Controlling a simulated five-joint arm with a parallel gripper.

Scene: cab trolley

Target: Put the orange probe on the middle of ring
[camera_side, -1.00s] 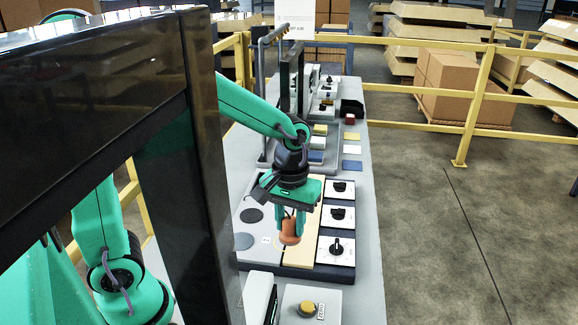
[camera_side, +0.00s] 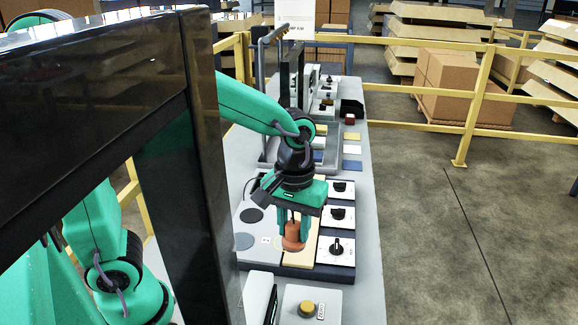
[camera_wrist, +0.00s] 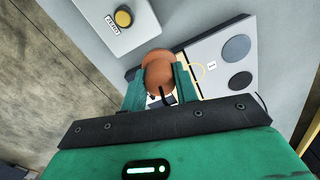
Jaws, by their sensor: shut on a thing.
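My gripper (camera_side: 292,228) is shut on the orange probe (camera_side: 293,240), which hangs from the fingertips over the near end of the panel. In the wrist view the probe (camera_wrist: 158,70) sits between the green fingers of my gripper (camera_wrist: 161,88). I cannot tell whether the probe touches the panel.
A box with a yellow button (camera_side: 306,309) stands near the front. Grey table (camera_side: 362,290) is bare at the right.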

